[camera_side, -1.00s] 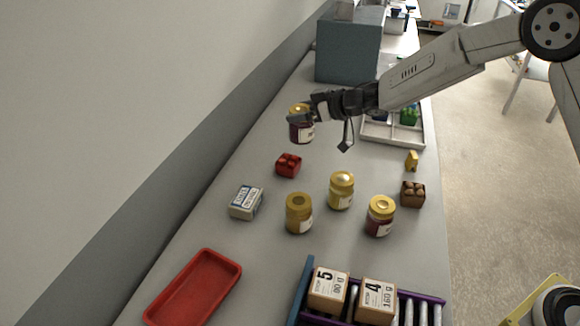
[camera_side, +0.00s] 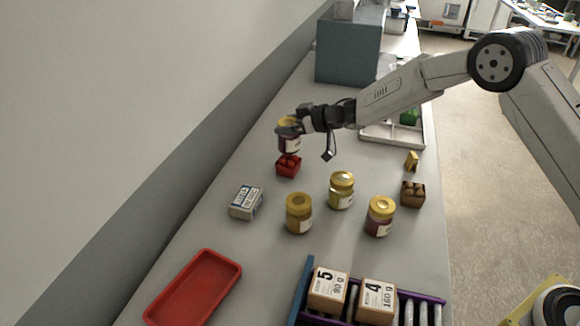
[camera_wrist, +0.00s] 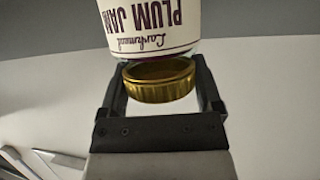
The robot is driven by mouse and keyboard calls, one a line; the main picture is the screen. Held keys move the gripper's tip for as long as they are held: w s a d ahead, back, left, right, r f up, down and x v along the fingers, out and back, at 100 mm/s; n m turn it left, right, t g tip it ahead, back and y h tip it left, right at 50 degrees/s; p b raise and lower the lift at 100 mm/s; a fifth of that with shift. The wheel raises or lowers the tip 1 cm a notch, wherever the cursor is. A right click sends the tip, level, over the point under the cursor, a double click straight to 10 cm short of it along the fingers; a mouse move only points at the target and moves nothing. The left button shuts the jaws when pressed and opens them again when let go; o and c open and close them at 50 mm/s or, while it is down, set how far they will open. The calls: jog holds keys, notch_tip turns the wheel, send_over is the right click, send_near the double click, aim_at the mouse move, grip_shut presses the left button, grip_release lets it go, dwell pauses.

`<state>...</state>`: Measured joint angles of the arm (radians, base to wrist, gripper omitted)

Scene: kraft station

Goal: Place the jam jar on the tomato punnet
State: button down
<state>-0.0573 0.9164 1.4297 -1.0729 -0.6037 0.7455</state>
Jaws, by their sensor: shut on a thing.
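The jam jar (camera_side: 290,144) is dark with a gold lid and a white label. In the wrist view its label on the jar (camera_wrist: 155,25) reads "PLUM JAM". My gripper (camera_side: 290,127) is shut on it near the lid, with a finger on each side. The jar is upright just above the red tomato punnet (camera_side: 288,166). From the side view I cannot tell whether the jar's base touches the punnet. The punnet is hidden in the wrist view.
A white carton (camera_side: 246,203), a brown punnet (camera_side: 412,194) and a red tray (camera_side: 160,309) are around. Boxes sit on a roller rack (camera_side: 436,299).

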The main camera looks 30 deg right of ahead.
jog(key=shift+w+f, duration=0.1)
jog(key=shift+f, duration=1.45)
jog(key=shift+f, duration=0.15)
grip_release()
jog(key=shift+v, duration=1.3)
jog(key=shift+d+r, duration=0.1)
jog(key=shift+r, duration=3.55)
jog(key=shift+s+d, duration=0.1)
jog(key=shift+s, duration=0.15)
